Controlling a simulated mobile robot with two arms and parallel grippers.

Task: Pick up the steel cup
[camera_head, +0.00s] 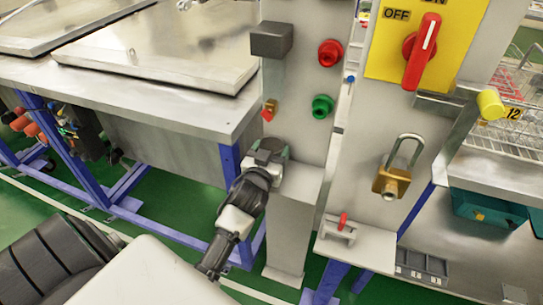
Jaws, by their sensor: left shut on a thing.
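The steel cup (276,146) shows as a small grey rim at the side of the grey panel, over a narrow metal ledge. My left gripper (268,158) reaches up to it from below and is shut on it. The gripper and wrist hide most of the cup, so I cannot tell whether it still touches the ledge. My right gripper is not in view.
The grey post carries a red button (330,52) and a green button (323,107). To the right are a red switch handle (421,52) on a yellow plate and a brass padlock (391,181). A steel table (190,112) with flat lids stands at left.

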